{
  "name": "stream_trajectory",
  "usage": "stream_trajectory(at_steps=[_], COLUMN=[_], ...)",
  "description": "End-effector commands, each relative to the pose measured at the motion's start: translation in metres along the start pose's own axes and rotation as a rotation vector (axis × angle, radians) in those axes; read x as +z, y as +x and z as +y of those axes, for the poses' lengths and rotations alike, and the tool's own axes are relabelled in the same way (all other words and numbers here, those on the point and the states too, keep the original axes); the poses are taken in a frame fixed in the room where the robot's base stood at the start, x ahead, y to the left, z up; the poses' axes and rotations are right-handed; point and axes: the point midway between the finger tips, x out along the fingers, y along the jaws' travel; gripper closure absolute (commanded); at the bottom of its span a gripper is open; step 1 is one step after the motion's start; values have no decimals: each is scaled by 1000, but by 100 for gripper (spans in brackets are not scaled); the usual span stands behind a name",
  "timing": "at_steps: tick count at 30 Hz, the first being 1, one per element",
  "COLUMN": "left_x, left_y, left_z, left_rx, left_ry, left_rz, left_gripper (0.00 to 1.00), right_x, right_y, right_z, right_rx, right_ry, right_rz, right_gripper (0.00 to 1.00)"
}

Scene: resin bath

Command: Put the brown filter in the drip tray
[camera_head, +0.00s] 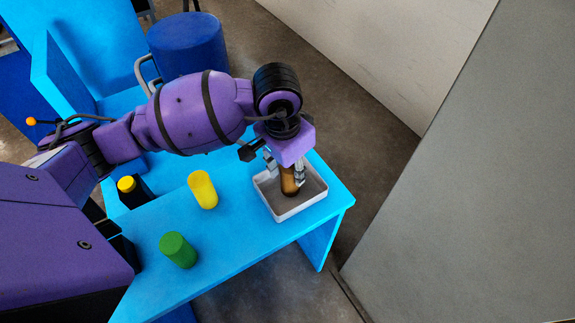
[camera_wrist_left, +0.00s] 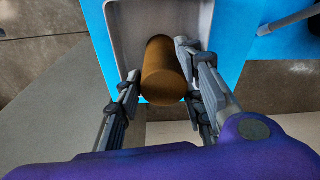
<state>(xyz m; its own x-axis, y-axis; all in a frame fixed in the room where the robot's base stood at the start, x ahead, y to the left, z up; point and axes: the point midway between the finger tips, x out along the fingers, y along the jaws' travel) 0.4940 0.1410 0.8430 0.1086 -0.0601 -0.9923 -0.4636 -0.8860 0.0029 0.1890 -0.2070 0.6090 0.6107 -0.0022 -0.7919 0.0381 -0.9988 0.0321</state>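The brown filter (camera_head: 289,187) is a short cylinder with its lower end inside the drip tray (camera_head: 284,212), a shallow pale grey tray on the blue table. Whether the filter touches the tray floor is hard to tell. In the left wrist view the filter (camera_wrist_left: 163,80) stands between the fingers of my left gripper (camera_wrist_left: 160,66), with the tray (camera_wrist_left: 125,15) beyond it. The fingers close in on both its sides and appear to grip it. In the head view my left gripper (camera_head: 286,168) points down over the tray. My right gripper is not in view.
A yellow cylinder (camera_head: 203,190) and a green cylinder (camera_head: 178,250) stand on the blue table (camera_head: 235,235) left of the tray. A black item with a yellow top (camera_head: 127,184) is farther left. A dark blue drum (camera_head: 188,45) stands behind. A grey panel (camera_head: 475,190) is at right.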

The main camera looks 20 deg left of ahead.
Motion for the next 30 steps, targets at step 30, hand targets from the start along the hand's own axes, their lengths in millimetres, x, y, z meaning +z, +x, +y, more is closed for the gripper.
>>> stream_trajectory(at_steps=[30], left_x=[-3], left_y=[-106], left_z=[-1], left_rx=[-4], left_ry=[1], left_rz=[7], left_gripper=[48], right_x=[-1], right_y=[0], right_z=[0], right_rx=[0], right_ry=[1], right_rz=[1], right_gripper=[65])
